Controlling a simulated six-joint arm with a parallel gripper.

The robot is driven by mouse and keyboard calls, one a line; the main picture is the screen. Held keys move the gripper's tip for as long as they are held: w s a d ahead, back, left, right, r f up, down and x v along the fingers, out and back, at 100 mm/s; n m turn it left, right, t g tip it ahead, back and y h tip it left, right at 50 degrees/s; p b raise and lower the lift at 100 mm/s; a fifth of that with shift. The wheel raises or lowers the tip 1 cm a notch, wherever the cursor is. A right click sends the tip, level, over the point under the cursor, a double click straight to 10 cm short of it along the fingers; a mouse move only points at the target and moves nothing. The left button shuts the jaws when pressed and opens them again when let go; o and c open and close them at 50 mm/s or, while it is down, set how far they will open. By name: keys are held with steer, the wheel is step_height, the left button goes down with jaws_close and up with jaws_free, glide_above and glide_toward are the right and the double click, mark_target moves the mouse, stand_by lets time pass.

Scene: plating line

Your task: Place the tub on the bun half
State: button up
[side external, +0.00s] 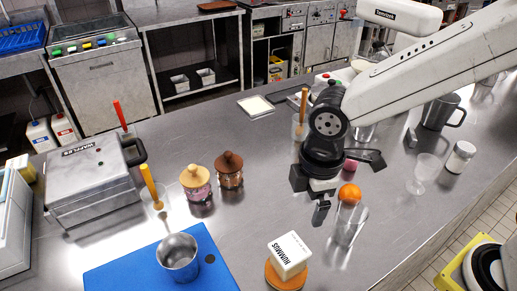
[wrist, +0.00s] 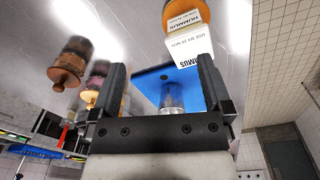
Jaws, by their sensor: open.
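The tub (side external: 289,254) is a white box with dark HUMMUS lettering, at the front of the steel counter in the side view. It sits on top of the orange-brown round bun half (side external: 284,278), whose edge shows below it. In the wrist view the tub (wrist: 190,46) and the orange-brown bun half (wrist: 181,12) show at the top, beyond my fingers. My gripper (side external: 347,187) is open and empty, above and behind the tub, clear of it. It also shows in the wrist view with its fingers (wrist: 161,65) wide apart.
A blue board (side external: 115,273) with a metal cup (side external: 178,256) lies left of the tub. Two lidded jars (side external: 229,170) and a waffle iron (side external: 92,180) are farther left. Counter around the tub is mostly clear.

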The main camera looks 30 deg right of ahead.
steer(key=d+f+m+t, duration=0.1)
steer(key=d+f+m, duration=0.1)
steer(key=d+m, duration=0.5)
steer(key=d+f+m+t, duration=0.1)
steer(key=d+f+m, duration=0.2)
steer(key=d+m, duration=0.4)
steer(key=d, duration=0.6)
steer(key=shift+s+d, duration=0.2)
steer(key=shift+s, duration=0.15)
